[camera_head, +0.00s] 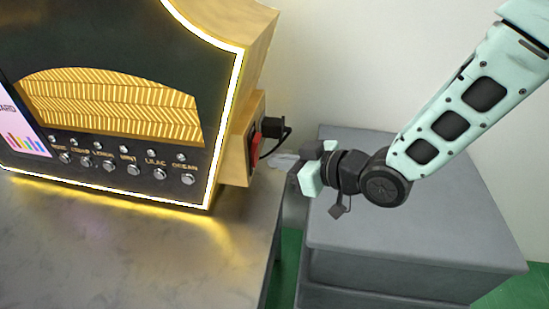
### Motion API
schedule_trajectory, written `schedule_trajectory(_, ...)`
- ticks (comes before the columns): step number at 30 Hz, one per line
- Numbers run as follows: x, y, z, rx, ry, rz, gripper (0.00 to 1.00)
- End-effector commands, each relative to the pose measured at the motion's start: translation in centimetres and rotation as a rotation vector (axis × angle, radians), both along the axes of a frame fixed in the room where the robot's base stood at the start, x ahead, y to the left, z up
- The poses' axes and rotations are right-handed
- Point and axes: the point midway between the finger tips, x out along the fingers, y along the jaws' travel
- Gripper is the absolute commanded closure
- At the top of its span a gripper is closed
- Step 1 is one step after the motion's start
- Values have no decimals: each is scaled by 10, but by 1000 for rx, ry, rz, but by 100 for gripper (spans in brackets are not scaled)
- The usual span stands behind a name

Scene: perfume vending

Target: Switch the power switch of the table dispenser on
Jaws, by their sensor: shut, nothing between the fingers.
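The dispenser (232,90) is a black and gold machine with a lit edge, standing on the table at the left. Its red power switch (255,145) sits on a gold box on the machine's right side. I cannot tell which way the switch is set. A black plug with a cable (273,128) sits just behind the switch. My gripper (295,187) is to the right of the switch and slightly lower in the picture, apart from it. It is shut and empty, pointing left toward the machine's side.
A pale wall (350,60) is behind. The floor (290,265) is green.

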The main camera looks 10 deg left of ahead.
Motion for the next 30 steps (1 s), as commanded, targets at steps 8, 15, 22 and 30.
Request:
schedule_trajectory(8,-7,-20,8,-1,1,-1,100)
schedule_trajectory(15,-12,-36,15,-1,0,-1,100)
schedule_trajectory(22,-18,-51,20,-2,1,-1,100)
schedule_trajectory(30,-20,-57,22,0,0,0,100)
